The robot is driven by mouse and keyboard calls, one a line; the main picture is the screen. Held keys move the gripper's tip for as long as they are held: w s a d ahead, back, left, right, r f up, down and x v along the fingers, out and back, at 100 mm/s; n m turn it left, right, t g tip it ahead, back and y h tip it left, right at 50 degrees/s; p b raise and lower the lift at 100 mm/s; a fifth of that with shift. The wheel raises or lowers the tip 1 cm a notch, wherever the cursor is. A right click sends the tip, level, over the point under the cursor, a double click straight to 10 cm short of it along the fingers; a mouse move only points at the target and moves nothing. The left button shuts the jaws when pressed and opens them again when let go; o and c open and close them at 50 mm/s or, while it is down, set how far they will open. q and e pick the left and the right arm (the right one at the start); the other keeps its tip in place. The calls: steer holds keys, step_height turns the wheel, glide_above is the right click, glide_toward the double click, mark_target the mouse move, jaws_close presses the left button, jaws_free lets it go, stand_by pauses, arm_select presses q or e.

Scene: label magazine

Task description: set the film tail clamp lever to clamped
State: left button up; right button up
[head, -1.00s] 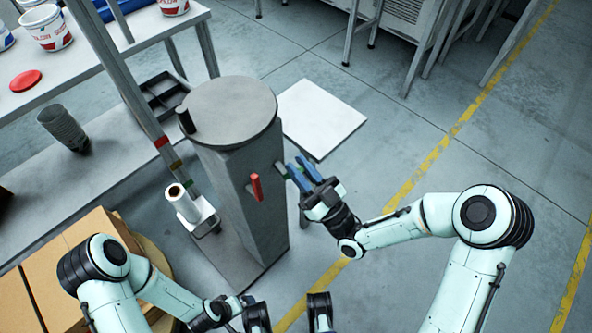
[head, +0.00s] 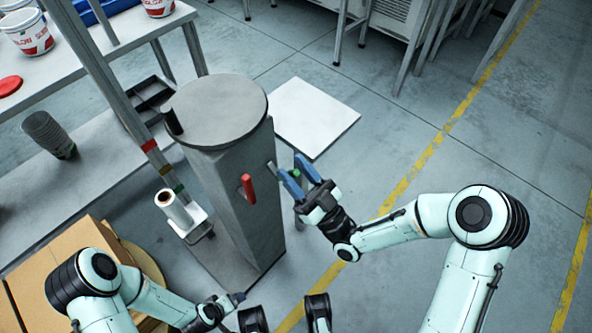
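The film wrap stand is a grey pillar (head: 245,225) with a round grey top. A red lever (head: 248,188) stands near upright on its front face. A pale grey rod (head: 272,170) sticks out at its right edge. My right gripper (head: 291,166), with blue fingers, is open just right of this rod. A small green piece (head: 296,173) shows between the fingers; I cannot tell whether it belongs to the rod or whether the fingers touch it. My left gripper (head: 238,299) is low in the view, left of centre; its fingers are not clear.
A white roll (head: 174,208) stands on a small bracket left of the pillar. A slanted grey post (head: 110,80) rises behind it. Cardboard boxes (head: 60,262) are at lower left, a table with tubs (head: 27,36) at upper left. A white plate (head: 312,115) lies behind; floor at right is clear.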

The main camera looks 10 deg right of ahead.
steer(key=b+v, duration=0.1)
steer(key=v, duration=1.2)
steer(key=shift+f, duration=0.2)
steer(key=shift+s, duration=0.1)
